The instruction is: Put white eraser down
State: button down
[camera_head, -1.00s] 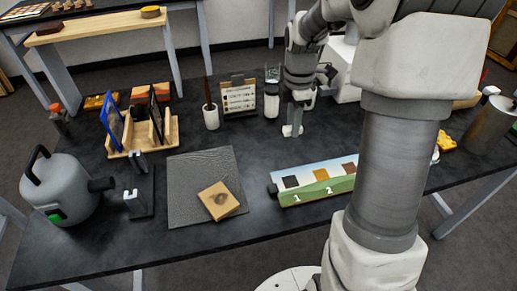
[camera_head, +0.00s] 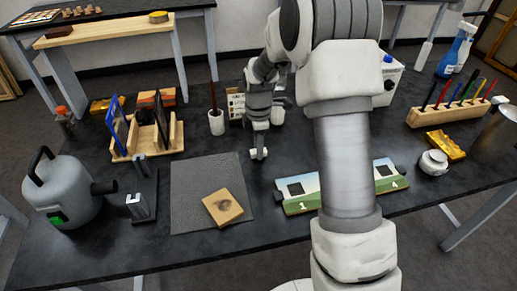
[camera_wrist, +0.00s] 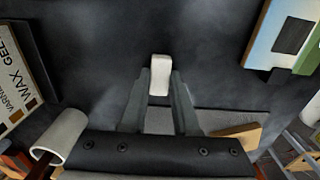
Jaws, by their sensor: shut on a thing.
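The white eraser (camera_wrist: 159,75) sits between the two fingertips of my gripper (camera_wrist: 159,88) in the wrist view, its far end sticking out past them. The dark table top (camera_wrist: 110,65) lies beyond it. In the head view my gripper (camera_head: 258,151) points down over the table (camera_head: 150,240), right of the grey mat's far corner and behind the numbered board. The eraser shows there only as a small pale patch at the fingertips. I cannot tell whether it touches the table.
The grey mat (camera_head: 190,190) carries a wooden tile (camera_head: 222,207). The numbered board (camera_head: 300,190) is partly hidden by my arm. A white cup (camera_head: 216,122) and a label board (camera_head: 236,106) stand behind my gripper. Bare table lies around the gripper.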

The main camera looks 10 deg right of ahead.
jog(key=shift+f, duration=0.1)
jog(key=shift+f, duration=0.15)
jog(key=c, duration=0.7)
grip_release()
